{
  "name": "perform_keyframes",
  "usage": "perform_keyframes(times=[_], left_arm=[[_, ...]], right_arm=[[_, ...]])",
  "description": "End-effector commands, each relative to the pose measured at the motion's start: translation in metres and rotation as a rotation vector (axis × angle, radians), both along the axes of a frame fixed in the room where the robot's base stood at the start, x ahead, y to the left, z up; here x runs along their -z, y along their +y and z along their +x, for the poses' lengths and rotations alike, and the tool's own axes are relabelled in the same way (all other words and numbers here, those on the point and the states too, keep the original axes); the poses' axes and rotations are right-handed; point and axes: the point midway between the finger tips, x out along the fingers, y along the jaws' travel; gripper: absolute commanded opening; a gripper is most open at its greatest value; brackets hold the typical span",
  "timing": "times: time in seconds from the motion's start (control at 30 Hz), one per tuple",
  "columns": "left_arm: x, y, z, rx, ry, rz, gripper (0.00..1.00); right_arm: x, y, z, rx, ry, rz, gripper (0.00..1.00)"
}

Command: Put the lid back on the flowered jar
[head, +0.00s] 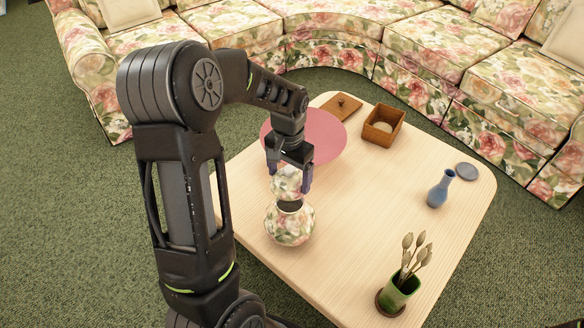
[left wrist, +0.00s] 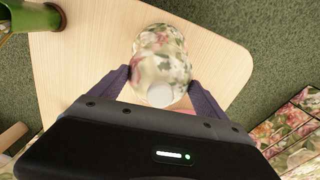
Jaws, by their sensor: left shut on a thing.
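The flowered jar (head: 289,228) stands upright on the pale wooden table (head: 370,205), its dark mouth showing. My left gripper (head: 288,178) is above the jar and shut on the flowered lid (head: 286,184). The lid is a little above the mouth, and a gap shows between them. In the left wrist view the lid (left wrist: 165,68), with its pale knob toward the camera, sits between the fingers of my left gripper (left wrist: 160,88). The jar (left wrist: 156,33) shows partly behind the lid there. My right gripper is not in view.
A pink round mat (head: 325,138) lies behind the jar. Beyond are a wooden lid (head: 342,106) and an open wooden box (head: 383,125). A blue vase (head: 439,190), a blue disc (head: 467,171) and a green pot (head: 399,294) stand right. The table's middle is clear.

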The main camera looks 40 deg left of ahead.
Motion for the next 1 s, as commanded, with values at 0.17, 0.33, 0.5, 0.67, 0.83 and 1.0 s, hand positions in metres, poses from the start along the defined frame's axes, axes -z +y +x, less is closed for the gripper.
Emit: perform_keyframes(times=[0.17, 0.33, 0.5, 0.67, 0.83, 1.0], left_arm=[[0.001, 0.0, 0.001, 0.0, -0.001, 0.0, 0.31], [0.007, 0.0, 0.001, 0.0, -0.001, 0.0, 0.31], [0.02, 0.0, 0.001, 0.0, -0.001, 0.0, 0.31], [0.036, 0.0, 0.001, 0.0, -0.001, 0.0, 0.31], [0.051, 0.0, 0.001, 0.0, 0.0, 0.0, 0.31], [0.061, 0.0, 0.0, 0.0, 0.0, 0.0, 0.31]], right_arm=[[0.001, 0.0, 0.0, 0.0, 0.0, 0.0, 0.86], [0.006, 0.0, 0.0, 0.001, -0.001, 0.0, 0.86], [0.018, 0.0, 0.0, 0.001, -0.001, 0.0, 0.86], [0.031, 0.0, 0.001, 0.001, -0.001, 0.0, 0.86], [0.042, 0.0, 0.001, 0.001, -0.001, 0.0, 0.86], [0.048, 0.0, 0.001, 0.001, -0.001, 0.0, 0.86]])
